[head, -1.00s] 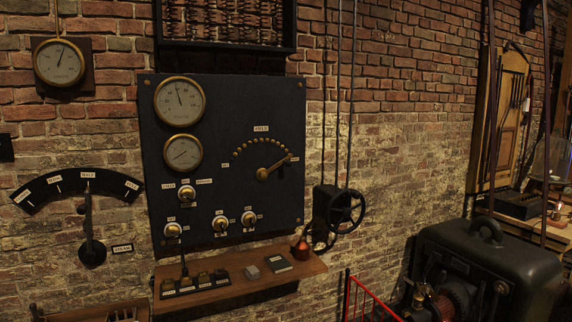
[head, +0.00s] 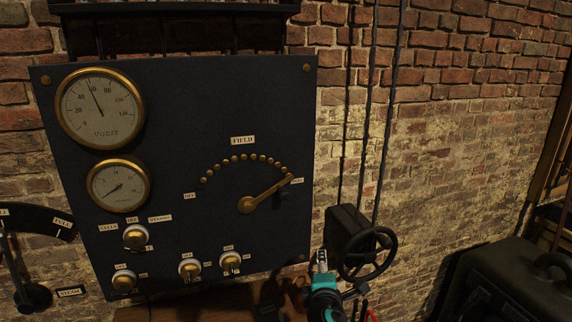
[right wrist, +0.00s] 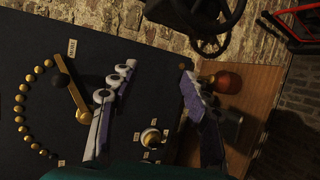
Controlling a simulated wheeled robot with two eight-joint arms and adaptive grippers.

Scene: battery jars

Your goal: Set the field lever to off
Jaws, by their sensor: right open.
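The field lever (head: 268,192) is a brass arm on the dark panel (head: 170,240). It pivots at its lower left end and points up and right, to the right end of an arc of brass studs. In the right wrist view the lever (right wrist: 72,99) ends in a black knob, left of the fingers. My right gripper (head: 322,262) is open and empty, below and right of the lever, apart from it; its spread fingers show in the wrist view (right wrist: 155,75). My left gripper is out of view.
A black handwheel (head: 368,254) on a wall box stands close right of my right gripper. Knob switches (head: 231,261) line the panel's lower part, and two gauges (head: 100,108) sit at its left. A wooden shelf with a copper-coloured vessel (right wrist: 228,81) is below.

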